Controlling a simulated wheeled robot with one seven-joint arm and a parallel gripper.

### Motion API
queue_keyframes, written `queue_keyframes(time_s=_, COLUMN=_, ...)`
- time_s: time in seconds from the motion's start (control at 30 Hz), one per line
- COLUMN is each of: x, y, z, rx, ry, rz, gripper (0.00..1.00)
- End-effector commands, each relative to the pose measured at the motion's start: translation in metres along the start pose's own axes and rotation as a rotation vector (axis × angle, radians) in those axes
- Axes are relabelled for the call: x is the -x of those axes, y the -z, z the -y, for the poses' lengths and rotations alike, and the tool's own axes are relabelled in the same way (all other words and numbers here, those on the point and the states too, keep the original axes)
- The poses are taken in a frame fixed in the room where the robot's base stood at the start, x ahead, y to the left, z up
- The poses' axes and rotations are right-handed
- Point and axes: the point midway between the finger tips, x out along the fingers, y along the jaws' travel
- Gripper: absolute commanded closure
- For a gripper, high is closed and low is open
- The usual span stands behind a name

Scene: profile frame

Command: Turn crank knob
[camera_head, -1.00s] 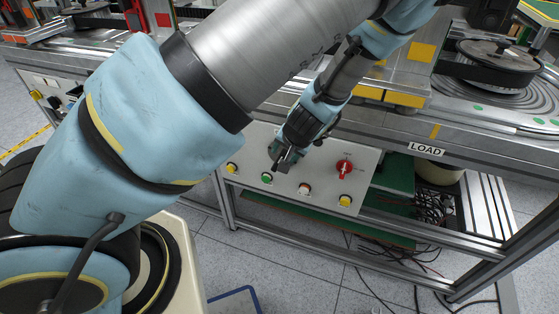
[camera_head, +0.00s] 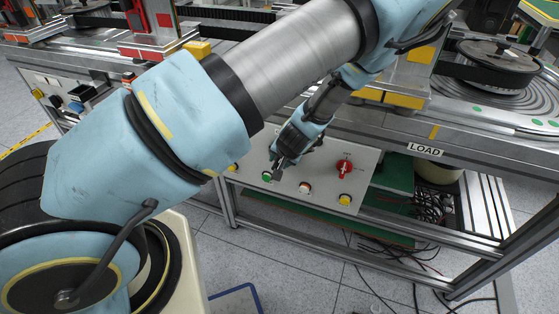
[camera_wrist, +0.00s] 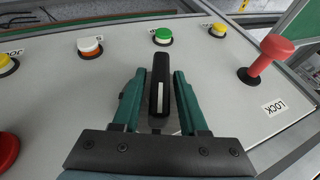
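A black knob with a white stripe (camera_wrist: 160,88) stands on the grey panel in the wrist view. My gripper (camera_wrist: 159,72) has one teal finger on each side of it, and narrow gaps seem to show between the fingers and the knob. Whether either finger touches it is hard to tell. In the head view my gripper (camera_head: 278,170) is close to the panel (camera_head: 325,165), and the black knob cannot be made out behind it.
The panel also carries a green button (camera_wrist: 162,36), a white-orange button (camera_wrist: 90,46), yellow buttons (camera_wrist: 218,30), a red knob (camera_head: 344,168) and a red lever (camera_wrist: 268,56) near a LOCK label. The machine table (camera_head: 385,122) overhangs behind.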

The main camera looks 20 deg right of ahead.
Motion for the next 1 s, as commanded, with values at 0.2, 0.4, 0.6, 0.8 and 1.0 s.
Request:
queue_keyframes(time_s=0.2, x=0.0002, y=0.0000, z=0.0000, rx=0.000, ry=0.000, rz=0.000, gripper=0.83)
queue_keyframes(time_s=0.4, x=0.0003, y=0.0000, z=0.0001, rx=0.000, ry=0.000, rz=0.000, gripper=1.00)
queue_keyframes(time_s=0.6, x=0.0004, y=0.0001, z=0.0002, rx=0.000, ry=0.000, rz=0.000, gripper=1.00)
queue_keyframes(time_s=0.8, x=-0.0009, y=-0.0007, z=-0.0011, rx=-0.011, ry=0.020, rz=0.001, gripper=1.00)
queue_keyframes(time_s=1.0, x=-0.0020, y=-0.0009, z=-0.0021, rx=-0.051, ry=0.106, rz=-0.001, gripper=1.00)
